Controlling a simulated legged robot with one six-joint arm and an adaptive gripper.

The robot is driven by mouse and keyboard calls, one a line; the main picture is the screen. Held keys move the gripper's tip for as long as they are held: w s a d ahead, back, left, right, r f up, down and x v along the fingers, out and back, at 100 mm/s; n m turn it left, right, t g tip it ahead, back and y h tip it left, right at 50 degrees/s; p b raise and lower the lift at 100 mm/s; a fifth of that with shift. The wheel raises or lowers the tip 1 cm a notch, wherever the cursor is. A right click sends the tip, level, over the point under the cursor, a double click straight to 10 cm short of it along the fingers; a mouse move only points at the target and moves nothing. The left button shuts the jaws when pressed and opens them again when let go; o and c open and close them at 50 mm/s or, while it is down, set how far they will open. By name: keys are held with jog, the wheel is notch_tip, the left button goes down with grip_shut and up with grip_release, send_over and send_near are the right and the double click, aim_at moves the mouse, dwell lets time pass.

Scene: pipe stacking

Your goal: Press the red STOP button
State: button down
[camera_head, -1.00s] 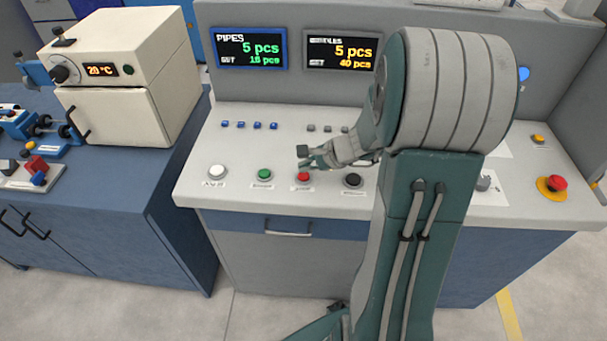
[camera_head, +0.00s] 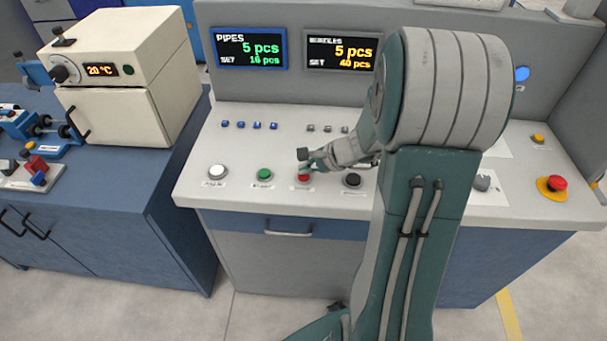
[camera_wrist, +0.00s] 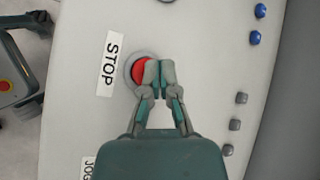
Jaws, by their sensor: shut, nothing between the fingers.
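The red STOP button (camera_head: 303,178) sits in a grey ring on the front part of the console top. In the wrist view the red button (camera_wrist: 139,71) lies beside the white STOP label (camera_wrist: 111,62). My gripper (camera_head: 304,161) is shut and empty, with its fingertips at the button. In the wrist view the shut fingertips (camera_wrist: 158,72) cover the right part of the button. I cannot tell whether they touch it or hover just above it.
A green button (camera_head: 264,174) and a white button (camera_head: 217,172) are to the left, a black knob (camera_head: 352,180) to the right. Small blue buttons (camera_head: 257,126) stand behind. A red mushroom button (camera_head: 557,183) on a yellow base is far right. Two displays (camera_head: 251,49) rise at the back.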

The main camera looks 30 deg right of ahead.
aim_at(306, 176)
jog(key=shift+f, duration=0.4)
dwell(0.6)
jog(key=shift+r, duration=0.8)
jog(key=shift+r, duration=2.55)
jog(key=shift+s, duration=0.1)
